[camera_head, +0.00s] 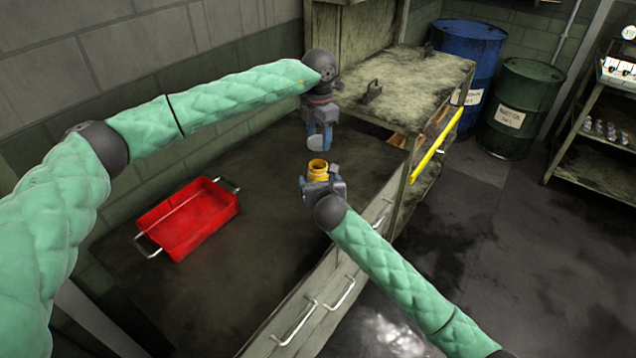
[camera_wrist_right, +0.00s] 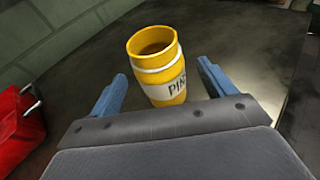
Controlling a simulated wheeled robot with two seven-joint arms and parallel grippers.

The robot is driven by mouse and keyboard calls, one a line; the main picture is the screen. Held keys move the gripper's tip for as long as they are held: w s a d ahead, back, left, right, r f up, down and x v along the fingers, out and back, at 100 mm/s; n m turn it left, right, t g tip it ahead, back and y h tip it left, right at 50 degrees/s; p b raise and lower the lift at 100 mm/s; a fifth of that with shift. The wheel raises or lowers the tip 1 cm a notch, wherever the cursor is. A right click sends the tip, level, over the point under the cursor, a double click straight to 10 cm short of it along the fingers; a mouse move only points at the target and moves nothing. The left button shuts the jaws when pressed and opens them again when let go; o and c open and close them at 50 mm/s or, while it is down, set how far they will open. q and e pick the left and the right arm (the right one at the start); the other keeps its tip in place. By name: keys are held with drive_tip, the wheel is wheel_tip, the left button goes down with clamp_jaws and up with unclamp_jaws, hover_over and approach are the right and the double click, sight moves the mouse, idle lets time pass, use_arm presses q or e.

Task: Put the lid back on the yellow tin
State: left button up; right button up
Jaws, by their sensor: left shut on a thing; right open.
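The yellow tin (camera_head: 318,170) stands upright and open-topped on the dark bench, with a pale label band. In the right wrist view the tin (camera_wrist_right: 159,75) shows its open mouth and part of its lettering. My left gripper (camera_head: 319,137) is shut on a grey round lid (camera_head: 317,143) and holds it above and just behind the tin, apart from it. My right gripper (camera_head: 318,184) is open at the near side of the tin. In the right wrist view, its blue fingers (camera_wrist_right: 163,85) stand to either side of the tin with gaps between.
A red tray (camera_head: 190,218) with metal handles sits on the bench (camera_head: 255,255) to the left. A grimy cabinet (camera_head: 410,80) with a yellow bar (camera_head: 436,146) stands behind at the right. The bench between tray and tin is clear.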

sight(317, 168)
drive_tip(key=shift+x, duration=1.8)
drive_tip(key=c, duration=1.5)
use_arm(q)
drive_tip(key=shift+f, duration=2.5)
drive_tip(key=shift+f, duration=0.9)
drive_tip(key=shift+f, duration=0.55)
